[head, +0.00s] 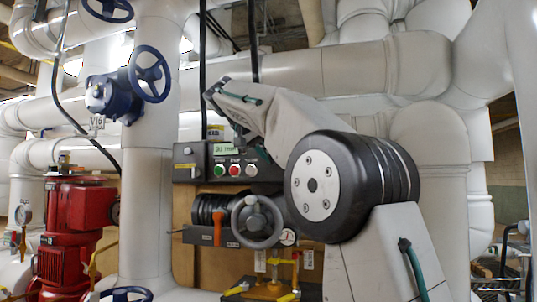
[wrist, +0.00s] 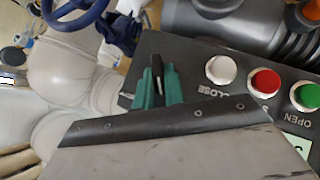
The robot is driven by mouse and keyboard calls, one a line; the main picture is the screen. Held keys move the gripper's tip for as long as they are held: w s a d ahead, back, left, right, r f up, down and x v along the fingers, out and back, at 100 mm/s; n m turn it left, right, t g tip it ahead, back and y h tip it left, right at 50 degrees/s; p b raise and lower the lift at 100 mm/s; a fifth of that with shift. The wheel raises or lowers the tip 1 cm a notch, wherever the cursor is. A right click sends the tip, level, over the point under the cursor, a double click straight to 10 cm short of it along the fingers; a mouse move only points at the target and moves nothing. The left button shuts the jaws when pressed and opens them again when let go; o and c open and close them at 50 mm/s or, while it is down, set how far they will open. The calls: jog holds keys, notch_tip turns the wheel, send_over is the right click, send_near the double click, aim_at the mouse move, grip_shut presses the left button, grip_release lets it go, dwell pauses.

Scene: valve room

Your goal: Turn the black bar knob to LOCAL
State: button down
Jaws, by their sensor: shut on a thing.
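The black bar knob (wrist: 157,66) shows in the wrist view near the end of the dark control panel (wrist: 195,66). My gripper (wrist: 157,84) has its two green fingers on either side of the knob and is shut on it. The knob's tip stands out between the fingers. The knob's position marks, including LOCAL, cannot be read.
The panel carries a white button (wrist: 221,69), a red button (wrist: 264,82) and a green button (wrist: 306,96) beside the knob. Below the panel are a grey handwheel (head: 258,222) and an orange lever (head: 225,230). A blue handwheel (head: 150,73) and red machine (head: 75,215) stand left.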

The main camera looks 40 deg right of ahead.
jog(key=n+g+h, duration=0.2)
jog(key=g+h, duration=0.1)
jog(key=shift+w+a+f+n, duration=0.2)
jog(key=shift+f+n, duration=0.1)
jog(key=shift+n, duration=0.1)
jog(key=shift+h, duration=0.3)
dwell(0.3)
jog(key=c, duration=1.5)
grip_release()
jog(key=shift+d, duration=0.1)
jog(key=shift+r, duration=0.1)
jog(key=v, duration=0.7)
jog(key=shift+a, duration=0.4)
jog(key=shift+s, duration=0.15)
